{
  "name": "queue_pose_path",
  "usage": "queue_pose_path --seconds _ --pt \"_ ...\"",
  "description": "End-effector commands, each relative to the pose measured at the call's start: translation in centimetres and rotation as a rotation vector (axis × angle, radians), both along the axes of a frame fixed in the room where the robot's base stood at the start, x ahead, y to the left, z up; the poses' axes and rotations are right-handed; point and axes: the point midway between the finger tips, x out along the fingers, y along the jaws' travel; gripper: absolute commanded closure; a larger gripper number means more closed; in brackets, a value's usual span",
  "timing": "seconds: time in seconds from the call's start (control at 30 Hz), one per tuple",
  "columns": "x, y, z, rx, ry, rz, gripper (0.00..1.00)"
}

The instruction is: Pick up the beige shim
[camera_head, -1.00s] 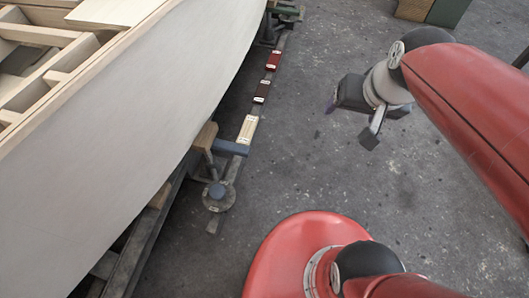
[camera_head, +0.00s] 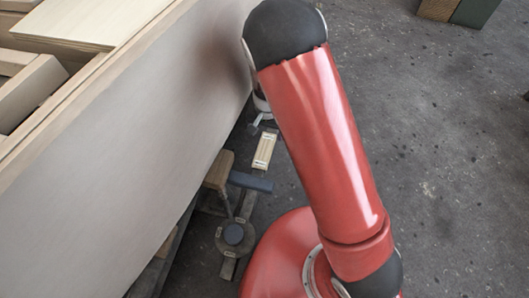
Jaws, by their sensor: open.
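The beige shim (camera_head: 264,152) lies on a narrow rail beside the hull, in the middle of the head view, with small pale labels at its ends. My gripper (camera_head: 262,127) is just beyond the far end of the shim, close to the hull side. It is mostly hidden behind my red arm, with only a grey finger and part of the wrist showing. It is open, and I see nothing held in it. I cannot tell its height above the rail.
The pale plywood hull (camera_head: 120,150) fills the left side. A wooden block (camera_head: 219,169), a blue-grey bar (camera_head: 251,182) and a round stand foot (camera_head: 234,236) are near the shim. Boxes (camera_head: 460,10) stand at the far right. The floor at right is clear.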

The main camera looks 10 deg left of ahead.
Motion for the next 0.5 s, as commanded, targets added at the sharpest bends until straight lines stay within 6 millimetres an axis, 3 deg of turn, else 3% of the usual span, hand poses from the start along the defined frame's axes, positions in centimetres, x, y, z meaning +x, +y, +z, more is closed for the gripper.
queue_pose_path --seconds 0.5 --pt "-0.3 0.3 -5.8 -0.017 0.004 -0.002 0.25"
